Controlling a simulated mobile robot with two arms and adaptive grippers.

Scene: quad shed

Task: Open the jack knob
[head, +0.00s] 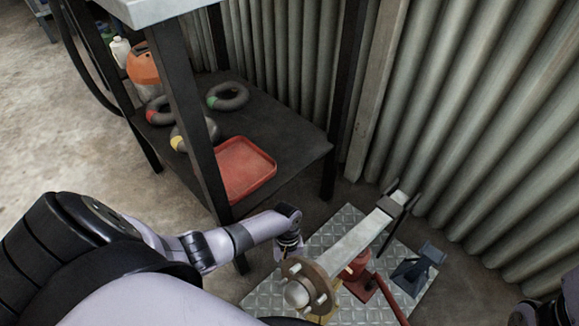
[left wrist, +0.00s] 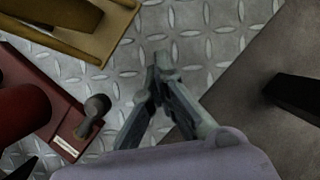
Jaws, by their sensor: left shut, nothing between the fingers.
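The red jack (head: 361,278) stands on the metal plate under a grey beam in the head view. In the left wrist view its red body (left wrist: 38,110) is at the left, and a dark grey jack knob (left wrist: 97,104) sticks up from its base, beside a small white label. My left gripper (head: 291,250) points down beside the hub end of the beam. In the left wrist view its fingertips (left wrist: 160,70) are together and empty, to the right of the knob and apart from it. The knob cannot be made out in the head view. My right gripper is not seen.
The grey beam (head: 350,240) with a round hub (head: 304,284) lies over the diamond plate (head: 262,285). A yellow stand (left wrist: 75,25) and a blue stand (head: 419,268) flank the jack. A dark shelf with a red tray (head: 245,168) stands behind; a corrugated wall closes the right.

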